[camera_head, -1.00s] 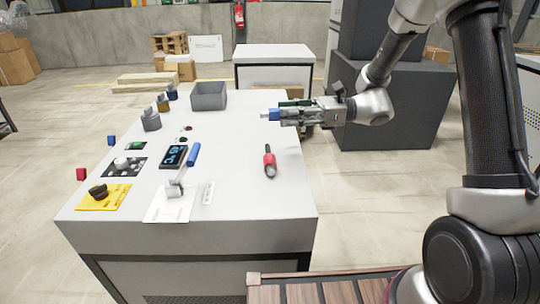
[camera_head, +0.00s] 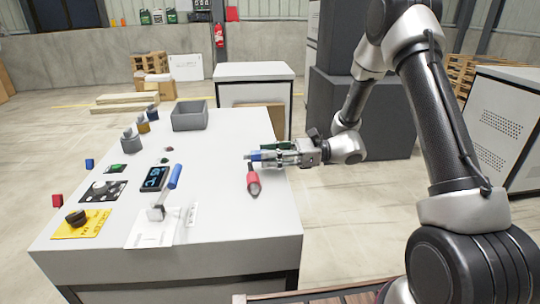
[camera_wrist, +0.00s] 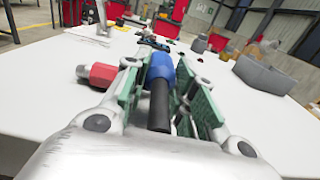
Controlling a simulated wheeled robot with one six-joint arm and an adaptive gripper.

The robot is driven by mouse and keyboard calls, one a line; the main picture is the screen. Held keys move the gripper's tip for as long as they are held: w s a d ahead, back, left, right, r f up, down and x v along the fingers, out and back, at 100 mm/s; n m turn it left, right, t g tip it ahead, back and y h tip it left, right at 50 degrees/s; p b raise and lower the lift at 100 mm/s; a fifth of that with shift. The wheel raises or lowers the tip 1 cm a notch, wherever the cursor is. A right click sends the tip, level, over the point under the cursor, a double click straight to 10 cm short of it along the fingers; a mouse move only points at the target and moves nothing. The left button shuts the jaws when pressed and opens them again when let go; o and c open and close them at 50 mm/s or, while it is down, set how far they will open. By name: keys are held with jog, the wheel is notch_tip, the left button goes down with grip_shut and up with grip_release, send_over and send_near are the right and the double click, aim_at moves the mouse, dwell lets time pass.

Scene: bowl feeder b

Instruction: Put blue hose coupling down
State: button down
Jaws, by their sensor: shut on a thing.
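The blue hose coupling (camera_wrist: 160,71) sits between the green-padded fingers of my gripper (camera_wrist: 165,100) in the wrist view, with a dark cylindrical part toward the palm. In the head view the blue coupling (camera_head: 254,156) pokes out of the fingertips of my gripper (camera_head: 272,155), which points left over the right side of the white table (camera_head: 240,225). The gripper is shut on the coupling. It is low over the tabletop; I cannot tell whether the coupling touches the table.
A red tool (camera_head: 253,182) lies just in front of the fingertips, and shows left of them in the wrist view (camera_wrist: 102,75). A grey bin (camera_head: 190,117) stands at the back. A blue-handled tool (camera_head: 175,176), a dark display (camera_head: 155,179) and a yellow plate (camera_head: 80,224) lie further left.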

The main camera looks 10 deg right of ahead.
jog(key=shift+f, duration=0.55)
jog(key=c, duration=1.2)
grip_release()
jog(key=shift+o, duration=0.2)
